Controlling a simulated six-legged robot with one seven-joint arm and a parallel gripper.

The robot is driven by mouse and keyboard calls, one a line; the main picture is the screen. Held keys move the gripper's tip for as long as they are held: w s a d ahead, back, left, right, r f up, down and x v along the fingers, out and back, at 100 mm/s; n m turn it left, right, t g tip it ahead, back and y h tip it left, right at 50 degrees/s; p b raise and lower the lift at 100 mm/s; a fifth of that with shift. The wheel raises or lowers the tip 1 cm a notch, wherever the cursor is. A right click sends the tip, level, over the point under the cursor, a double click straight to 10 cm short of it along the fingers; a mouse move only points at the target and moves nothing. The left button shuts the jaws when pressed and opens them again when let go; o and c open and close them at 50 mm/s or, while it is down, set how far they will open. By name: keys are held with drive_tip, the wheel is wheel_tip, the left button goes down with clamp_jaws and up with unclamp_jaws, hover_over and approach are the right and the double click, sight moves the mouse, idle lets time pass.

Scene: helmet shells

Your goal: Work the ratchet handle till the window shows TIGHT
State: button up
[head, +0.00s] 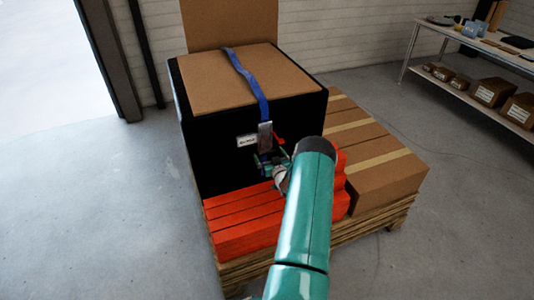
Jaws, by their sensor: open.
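A metal ratchet (265,135) sits on the front face of a black crate (215,155). A blue strap (249,78) runs over the crate's top down to it. A small red part (280,141), perhaps the handle or its tip, shows at the ratchet's right. A white label (246,140) with dark lettering is left of the ratchet; it is too small to read, and I cannot tell whether it is the window. My gripper (266,164) is open, just below the ratchet, partly hidden by my arm. I cannot tell whether it touches the handle.
Orange-red stacked pieces (240,222) lie in front of the crate. Brown cartons (375,160) stand at its right, all on a wooden pallet (355,240). A white shelf table (480,45) with boxes is at the back right. The grey floor at left is clear.

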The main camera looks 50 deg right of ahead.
drive_tip(key=shift+x, duration=0.95)
